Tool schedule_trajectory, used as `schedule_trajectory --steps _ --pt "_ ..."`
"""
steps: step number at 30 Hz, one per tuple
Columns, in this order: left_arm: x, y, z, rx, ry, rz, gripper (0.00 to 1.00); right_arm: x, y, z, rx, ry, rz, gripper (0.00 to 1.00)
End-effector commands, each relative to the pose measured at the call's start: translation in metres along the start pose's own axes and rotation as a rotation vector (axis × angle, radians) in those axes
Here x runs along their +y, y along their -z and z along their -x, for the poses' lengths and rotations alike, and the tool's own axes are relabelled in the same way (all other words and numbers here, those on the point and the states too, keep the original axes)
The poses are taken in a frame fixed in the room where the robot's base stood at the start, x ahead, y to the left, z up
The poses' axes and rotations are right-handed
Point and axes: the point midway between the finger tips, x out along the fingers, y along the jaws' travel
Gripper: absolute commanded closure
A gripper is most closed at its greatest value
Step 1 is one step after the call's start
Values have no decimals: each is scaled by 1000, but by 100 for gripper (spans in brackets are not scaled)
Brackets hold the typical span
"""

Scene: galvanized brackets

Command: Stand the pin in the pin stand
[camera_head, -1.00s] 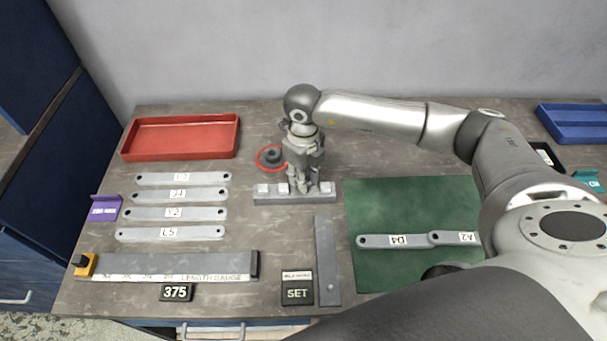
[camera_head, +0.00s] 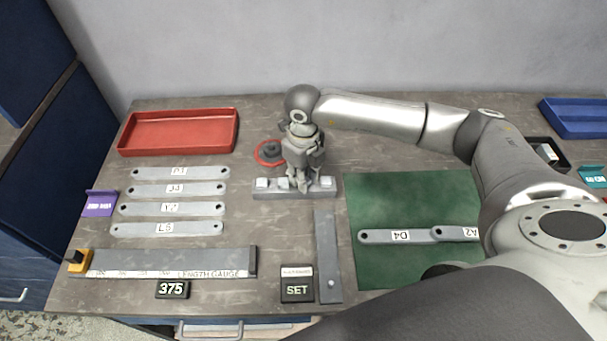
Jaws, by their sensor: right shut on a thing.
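The pin stand (camera_head: 268,190) is a grey bar with pale blocks along its top, lying at the middle of the table. My right gripper (camera_head: 303,186) points straight down over the stand, its fingertips at the stand's top. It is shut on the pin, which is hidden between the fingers. I cannot tell whether the pin is inside the stand. My left gripper is not in view.
A red ring with a dark knob (camera_head: 270,152) stands just behind the stand. A red tray (camera_head: 180,150) is at back left, above several labelled bars (camera_head: 175,189). A green mat (camera_head: 400,200) with two bars lies to the right. A length gauge (camera_head: 165,262) is at front left.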

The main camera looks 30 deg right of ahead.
Motion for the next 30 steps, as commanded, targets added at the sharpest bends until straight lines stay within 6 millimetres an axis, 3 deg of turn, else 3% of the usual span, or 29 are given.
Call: schedule_trajectory --steps 13,14,19,30 --pt "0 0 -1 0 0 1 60 0 0 -1 -1 0 0 100" --pt "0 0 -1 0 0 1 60 0 0 -1 -1 0 0 76" --pt "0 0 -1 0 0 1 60 0 0 -1 -1 0 0 54" --pt "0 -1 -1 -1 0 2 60 1 0 -1 -1 -1 1 52"
